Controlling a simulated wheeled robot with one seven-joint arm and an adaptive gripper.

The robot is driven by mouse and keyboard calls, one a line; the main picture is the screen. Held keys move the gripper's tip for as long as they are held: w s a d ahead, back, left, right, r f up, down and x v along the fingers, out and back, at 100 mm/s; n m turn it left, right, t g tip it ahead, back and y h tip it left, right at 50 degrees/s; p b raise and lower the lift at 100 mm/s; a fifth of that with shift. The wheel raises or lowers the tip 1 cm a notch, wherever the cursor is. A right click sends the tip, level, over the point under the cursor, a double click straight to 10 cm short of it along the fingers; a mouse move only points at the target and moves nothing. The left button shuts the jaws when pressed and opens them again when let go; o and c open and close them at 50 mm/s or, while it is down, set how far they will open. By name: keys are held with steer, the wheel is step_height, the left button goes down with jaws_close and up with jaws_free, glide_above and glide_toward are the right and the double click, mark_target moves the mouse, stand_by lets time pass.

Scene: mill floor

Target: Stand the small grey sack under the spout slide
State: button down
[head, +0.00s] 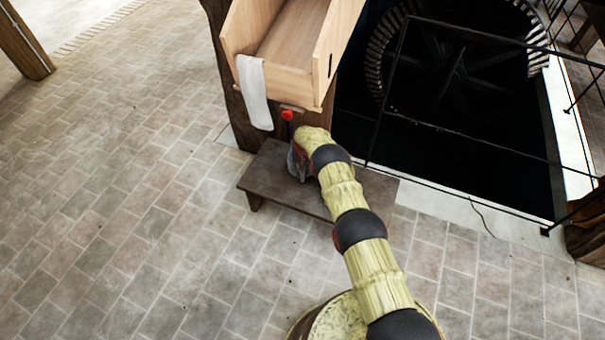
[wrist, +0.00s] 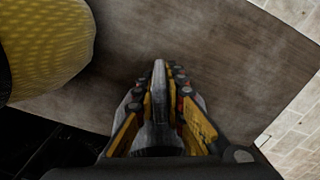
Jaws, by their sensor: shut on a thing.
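My gripper (wrist: 160,92) points down over the low wooden bench (head: 270,197), whose top also fills much of the wrist view (wrist: 215,50). It is shut on a narrow grey thing, which I take for the small grey sack (wrist: 159,108); its upper edge shows between the fingers. In the head view my gripper (head: 297,165) is at the bench's back left part and my arm hides most of it. I cannot tell whether the sack touches the bench. A red knob (head: 287,115), seemingly of the spout slide, is just above and behind my gripper.
A wooden chute (head: 290,83) rises above the bench, with a pale cloth (head: 254,92) hanging over its front left edge. A dark pit with a large toothed wheel lies behind a thin black railing (head: 455,127) at right. The brick floor (head: 110,190) at left is clear.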

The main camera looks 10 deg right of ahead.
stand_by(0.3)
steer(key=c, duration=1.8)
jaws_free()
steer(key=shift+o, duration=0.2)
